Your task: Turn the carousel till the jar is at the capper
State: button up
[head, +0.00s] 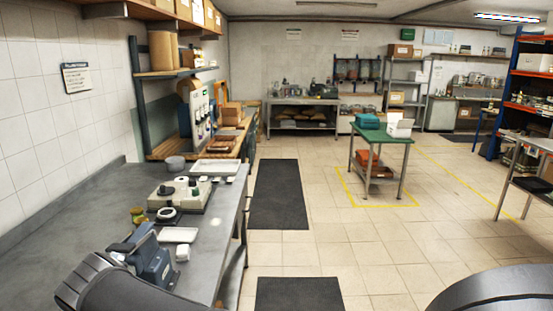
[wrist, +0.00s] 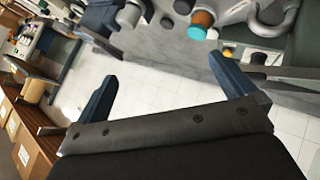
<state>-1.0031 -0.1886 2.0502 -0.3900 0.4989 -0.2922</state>
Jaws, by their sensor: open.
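A pale machine with a light base (head: 196,203) and dark green and white round parts stands on the grey bench; I cannot tell which part is the carousel and which the capper. A white ring-shaped part (head: 168,214) is at its near left. A small jar-like thing with a yellowish top (head: 137,214) is beside it. In the wrist view, an amber round thing with a teal end (wrist: 201,24) is at the top. My gripper (wrist: 164,70) is open and empty, its blue fingers apart. In the head view my gripper (head: 134,240) is over the bench, near side of the machine.
The grey bench (head: 60,240) runs along the left wall. A white tray (head: 180,235) and a small white block (head: 182,253) lie near my gripper. A pale tray (head: 215,168) and a grey bowl (head: 175,163) are farther back. A green-topped table (head: 384,134) stands on the floor.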

jog(key=c, duration=0.7)
jog(key=shift+w, duration=0.15)
jog(key=shift+c, duration=1.3)
jog(key=w+a+r+n+g+h, duration=0.2)
jog(key=w+a+g+h, duration=0.4)
jog(key=a+g, duration=0.1)
jog(key=f, duration=1.7)
jog(key=shift+s+a+f, duration=0.1)
jog(key=shift+s+f, duration=0.1)
jog(key=shift+s, duration=0.1)
grip_shut()
